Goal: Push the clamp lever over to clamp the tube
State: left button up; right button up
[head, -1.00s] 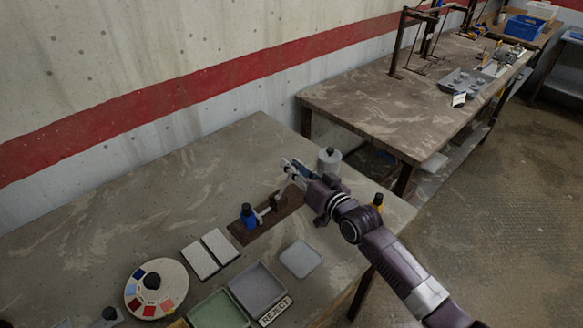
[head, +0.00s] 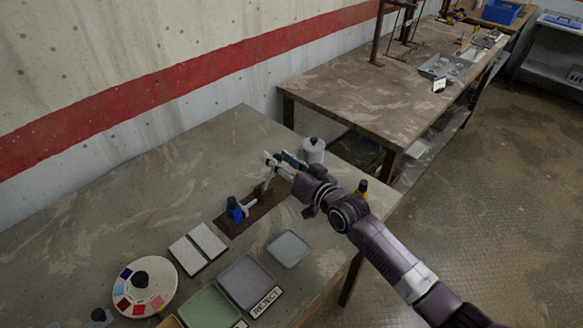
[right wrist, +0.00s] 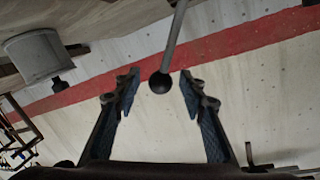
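The clamp fixture sits on a dark brown base (head: 270,212) on the near table. A blue part (head: 235,210) stands at its left end, with a small pale piece beside it that may be the tube. The lever is a thin grey rod (right wrist: 174,42) ending in a black ball knob (right wrist: 160,83) in the right wrist view. My right gripper (right wrist: 158,82) is open, with the knob showing between its two fingers; contact cannot be told. In the head view my right gripper (head: 277,160) is above the base's far end and partly hides the lever. My left gripper is not in view.
A white canister (head: 313,150) stands just behind my right gripper. Two white tiles (head: 187,256), a grey tray (head: 244,280), a green tray (head: 208,306), a pale flat dish (head: 288,248) and a round colour palette (head: 144,287) lie nearer. The table's back left is clear.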

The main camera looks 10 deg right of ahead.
jog(key=v, duration=1.1)
jog(key=shift+s, duration=0.2)
jog(key=shift+c, duration=0.2)
jog(key=shift+c, duration=1.3)
jog(key=n+b, duration=0.1)
jog(key=n, duration=0.1)
jog(key=n+b, duration=0.1)
jog(key=n, duration=0.1)
jog(key=s+n+b, duration=0.1)
jog(key=n+b, duration=0.1)
jog(key=shift+s+a+n+y, duration=0.1)
jog(key=shift+a+n+y, duration=0.2)
jog(key=shift+a, duration=0.05)
grip_shut()
jog(key=s+a+r+n+y+b, duration=0.1)
jog(key=n+b, duration=0.2)
jog(key=n, duration=0.3)
jog(key=s+a+r+n+b, duration=0.1)
jog(key=s+n+b, duration=0.1)
jog(key=n, duration=0.5)
jog(key=w+a+f+p, duration=0.2)
jog(key=w+a, duration=0.1)
jog(key=w, duration=0.7)
jog(key=shift+w, duration=0.4)
